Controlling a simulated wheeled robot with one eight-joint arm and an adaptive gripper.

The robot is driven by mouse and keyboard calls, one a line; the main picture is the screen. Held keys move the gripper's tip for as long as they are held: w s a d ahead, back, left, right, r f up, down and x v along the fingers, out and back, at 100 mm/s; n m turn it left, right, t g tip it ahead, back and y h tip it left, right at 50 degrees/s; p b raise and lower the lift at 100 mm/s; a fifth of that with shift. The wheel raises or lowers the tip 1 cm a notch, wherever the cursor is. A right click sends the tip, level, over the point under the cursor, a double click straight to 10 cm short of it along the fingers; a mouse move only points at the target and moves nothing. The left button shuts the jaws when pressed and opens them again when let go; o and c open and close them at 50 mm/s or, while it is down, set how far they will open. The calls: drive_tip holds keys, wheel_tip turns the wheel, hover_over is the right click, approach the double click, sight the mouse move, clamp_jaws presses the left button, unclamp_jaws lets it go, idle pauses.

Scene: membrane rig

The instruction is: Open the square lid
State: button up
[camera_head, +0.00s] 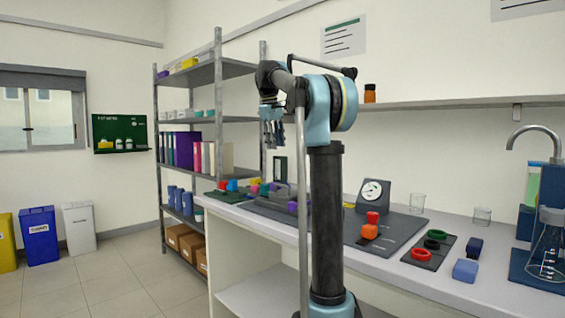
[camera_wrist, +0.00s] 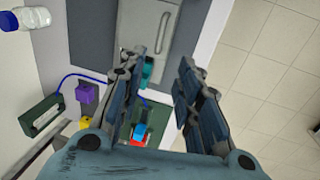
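What looks like the square lid (camera_wrist: 136,28) is a light grey panel with a long bar handle (camera_wrist: 162,32), at the top of the wrist view. It lies flat and looks shut on a dark grey base (camera_wrist: 187,22). My gripper (camera_wrist: 157,75) is open, with nothing between its fingers, and its tips appear just below the lid in that view. In the head view my gripper (camera_head: 272,140) points down above the left part of the bench, apart from it. The lid cannot be made out clearly there, partly behind my arm.
A purple block (camera_wrist: 86,93), a green frame (camera_wrist: 42,115) and a clear jar with a blue cap (camera_wrist: 27,18) lie left in the wrist view. Red and blue pieces (camera_wrist: 139,132) show between the fingers, lower down. Metal shelves (camera_head: 188,115) stand behind the bench.

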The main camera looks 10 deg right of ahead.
drive_tip(key=s+d+f+m, duration=0.1)
drive_tip(key=s+f, duration=0.5)
drive_tip(key=s, duration=0.3)
drive_tip(key=shift+s+d+f+m, duration=0.15)
drive_tip(key=shift+s+d+m, duration=0.1)
drive_tip(key=shift+s+m, duration=0.1)
